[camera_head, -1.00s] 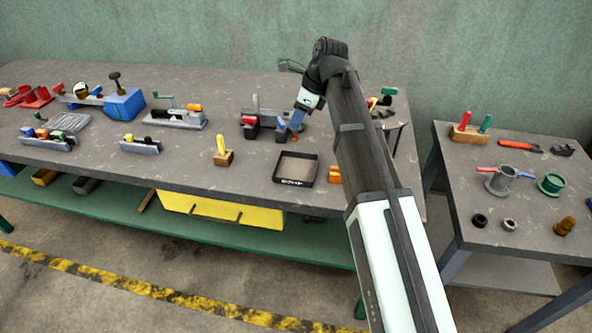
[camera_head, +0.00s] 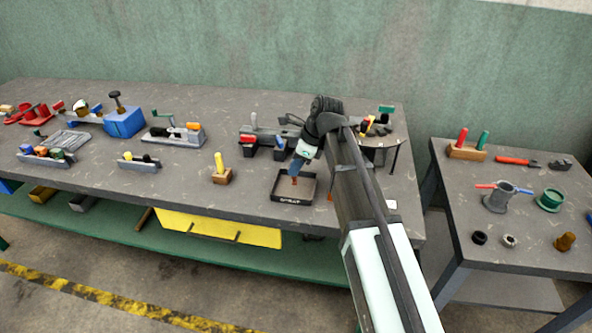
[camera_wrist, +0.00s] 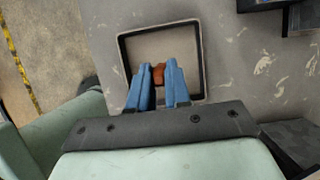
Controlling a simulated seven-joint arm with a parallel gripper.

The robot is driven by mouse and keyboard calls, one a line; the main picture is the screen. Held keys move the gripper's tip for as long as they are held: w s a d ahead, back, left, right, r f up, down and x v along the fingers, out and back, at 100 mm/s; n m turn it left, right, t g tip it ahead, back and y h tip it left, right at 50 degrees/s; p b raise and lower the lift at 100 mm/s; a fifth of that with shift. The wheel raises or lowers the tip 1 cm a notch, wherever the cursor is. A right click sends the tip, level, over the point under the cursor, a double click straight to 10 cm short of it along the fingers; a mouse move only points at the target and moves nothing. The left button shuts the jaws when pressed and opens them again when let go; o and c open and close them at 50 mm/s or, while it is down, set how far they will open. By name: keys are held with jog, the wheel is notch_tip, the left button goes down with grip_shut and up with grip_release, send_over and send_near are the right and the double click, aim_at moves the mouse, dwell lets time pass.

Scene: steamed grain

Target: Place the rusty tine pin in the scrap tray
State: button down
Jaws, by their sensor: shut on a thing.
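The scrap tray (camera_head: 291,200) is a shallow black-rimmed square tray with a lighter floor, near the front edge of the long bench. My gripper (camera_head: 297,172) is above the tray, toward its back right part. In the wrist view, my blue fingers (camera_wrist: 159,72) are shut on the rusty tine pin (camera_wrist: 158,74), whose reddish-brown end shows between the tips. The pin also shows as a small reddish bit below the fingertips in the head view (camera_head: 294,181). The tray's rim surrounds the fingertips in the wrist view (camera_wrist: 123,68). Most of the pin is hidden by the fingers.
A wooden block with a yellow handle (camera_head: 221,170) stands left of the tray. A small orange item is partly hidden by my arm, right of the tray. The bench front edge is close by.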

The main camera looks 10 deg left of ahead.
jog(key=shift+f, duration=0.85)
jog(key=shift+f, duration=0.1)
jog(key=c, duration=1.1)
grip_release()
jog(key=v, duration=1.2)
